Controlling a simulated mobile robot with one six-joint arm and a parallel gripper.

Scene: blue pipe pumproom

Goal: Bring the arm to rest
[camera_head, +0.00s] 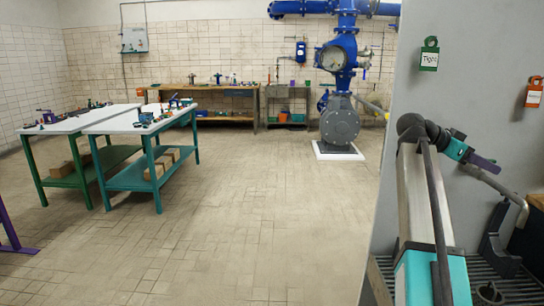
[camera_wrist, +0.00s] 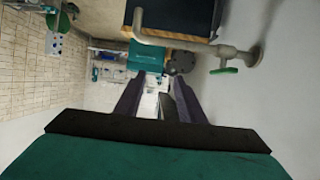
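My arm shows at the right of the head view, with a pale link running up to a dark elbow. My gripper (camera_head: 485,162) is in front of the grey wall panel there, its dark fingers pointing right and slightly down. In the wrist view my gripper (camera_wrist: 158,88) has its two dark fingers apart. I see nothing clearly held between them; a dark piece behind the fingers is hard to make out.
A grey panel (camera_head: 420,110) with a green tag (camera_head: 429,54) and an orange tag (camera_head: 534,92) stands close to my arm. A grey pipe (camera_wrist: 185,38) with a green handle (camera_wrist: 223,71) runs near the gripper. Workbenches (camera_head: 125,127) stand left; the middle floor (camera_head: 260,210) is clear.

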